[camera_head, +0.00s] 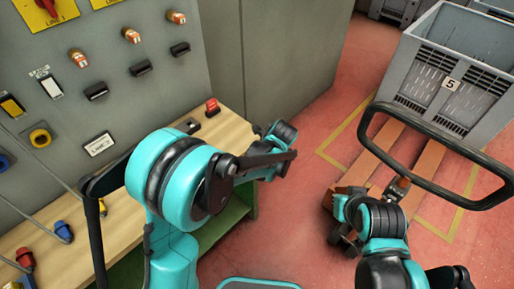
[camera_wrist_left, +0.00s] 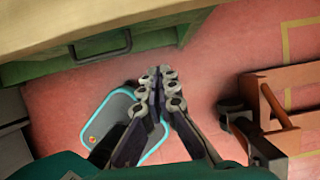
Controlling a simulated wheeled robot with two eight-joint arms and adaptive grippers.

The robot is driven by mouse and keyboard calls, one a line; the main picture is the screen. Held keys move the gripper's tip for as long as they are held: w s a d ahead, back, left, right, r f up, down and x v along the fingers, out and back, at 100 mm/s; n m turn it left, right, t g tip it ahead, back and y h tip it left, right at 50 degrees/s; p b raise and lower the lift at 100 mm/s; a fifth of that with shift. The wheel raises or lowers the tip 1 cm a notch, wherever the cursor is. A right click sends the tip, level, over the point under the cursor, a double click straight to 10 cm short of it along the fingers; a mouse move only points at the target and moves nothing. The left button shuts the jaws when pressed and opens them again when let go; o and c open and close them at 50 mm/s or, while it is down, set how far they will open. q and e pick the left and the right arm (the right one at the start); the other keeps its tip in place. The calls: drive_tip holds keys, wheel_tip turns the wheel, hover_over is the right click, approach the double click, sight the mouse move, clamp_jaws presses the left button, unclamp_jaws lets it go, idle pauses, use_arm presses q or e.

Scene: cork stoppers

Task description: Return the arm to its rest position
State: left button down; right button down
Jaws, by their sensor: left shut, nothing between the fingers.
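My left arm (camera_head: 172,178) comes in from the left in the head view. It is bent, with its elbow in front of the wooden workbench and its far joints (camera_head: 282,135) beyond the bench's right end. My left gripper (camera_wrist_left: 157,84) shows in the wrist view. Its fingertips are together with nothing between them, above the red floor and clear of the bench. In the head view its fingers are hidden. My right arm (camera_head: 384,222) is folded at the lower right, in front of the pallet truck. I cannot make out its fingers. No cork stopper can be made out.
The workbench (camera_head: 120,213) stands at left under a grey panel (camera_head: 115,70) of switches. Its green front and handle (camera_wrist_left: 98,45) are near the left gripper. A pallet truck (camera_head: 411,163) with a black handle loop and a grey crate (camera_head: 462,65) stand at right. Red floor lies between.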

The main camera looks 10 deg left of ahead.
use_arm(q)
drive_tip(key=s+a+r+n+t+h, duration=0.2)
drive_tip(key=s+a+r+n, duration=0.6)
drive_tip(key=r+n, duration=0.35)
drive_tip(key=s+a+r+n+t+h, duration=0.1)
drive_tip(key=s+a+n, duration=0.3)
drive_tip(key=s+n, duration=0.6)
drive_tip(key=r+n+t, duration=0.1)
drive_tip(key=n, duration=0.3)
drive_tip(key=shift+s, duration=0.15)
drive_tip(key=shift+a+f, duration=0.1)
